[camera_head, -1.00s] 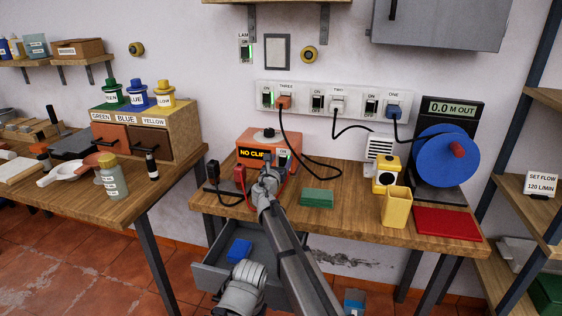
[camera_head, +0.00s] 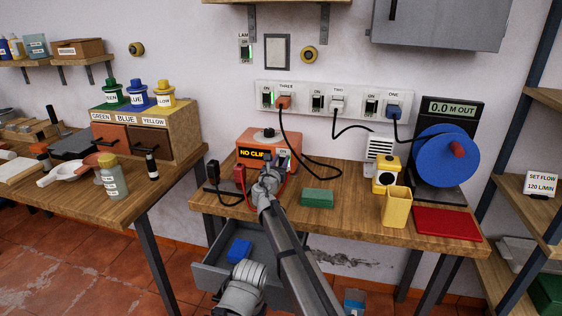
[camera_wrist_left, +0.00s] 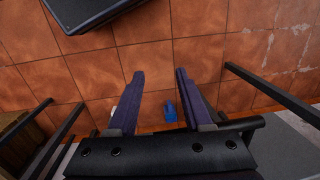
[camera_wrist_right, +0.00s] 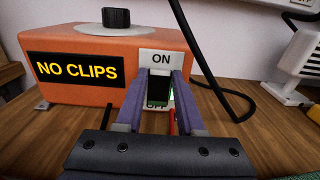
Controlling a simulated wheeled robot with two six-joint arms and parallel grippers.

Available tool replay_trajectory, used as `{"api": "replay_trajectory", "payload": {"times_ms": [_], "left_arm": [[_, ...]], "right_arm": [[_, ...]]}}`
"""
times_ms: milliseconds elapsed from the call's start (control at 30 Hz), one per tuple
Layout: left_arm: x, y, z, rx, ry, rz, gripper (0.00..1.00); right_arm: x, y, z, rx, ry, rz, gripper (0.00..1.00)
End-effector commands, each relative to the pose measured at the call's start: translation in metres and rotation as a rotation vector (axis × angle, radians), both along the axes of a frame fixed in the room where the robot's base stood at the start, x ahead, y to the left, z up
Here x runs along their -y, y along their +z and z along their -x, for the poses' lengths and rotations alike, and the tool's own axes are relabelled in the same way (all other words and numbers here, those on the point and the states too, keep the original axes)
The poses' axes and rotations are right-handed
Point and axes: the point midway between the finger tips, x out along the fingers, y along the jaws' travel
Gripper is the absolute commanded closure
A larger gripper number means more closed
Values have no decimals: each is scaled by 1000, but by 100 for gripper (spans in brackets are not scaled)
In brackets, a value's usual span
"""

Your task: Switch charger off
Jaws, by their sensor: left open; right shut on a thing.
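The charger (camera_head: 256,141) is an orange box on the right bench, with a black knob on top and a display reading NO CLIPS. It also shows in the right wrist view (camera_wrist_right: 90,45). Its switch is a black rocker (camera_wrist_right: 158,88) on a white plate marked ON above and OFF below. A green glow shows at the rocker's right edge. My right gripper (camera_wrist_right: 163,78) is shut on the rocker, one finger on each side. My left gripper (camera_wrist_left: 155,75) is open and empty above the tiled floor.
A black clip (camera_head: 213,171) and a red clip (camera_head: 239,173) lie in front of the charger. A green block (camera_head: 317,198) lies to its right. An open drawer (camera_head: 215,276) with a blue block hangs below. A black cable runs behind the charger.

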Motion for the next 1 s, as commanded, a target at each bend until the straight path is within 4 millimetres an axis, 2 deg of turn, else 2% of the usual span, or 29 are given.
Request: {"api": "replay_trajectory", "payload": {"times_ms": [333,733,767,1000], "left_arm": [[0,-30,0,0,0,0,50],[0,-31,0,0,0,0,50],[0,-31,0,0,0,0,50],[0,-31,0,0,0,0,50]], "right_arm": [[0,-8,1,95,-2,32,100],[-1,-4,2,118,0,37,100],[-1,-4,2,118,0,37,60],[-1,-3,2,117,0,38,33]]}}
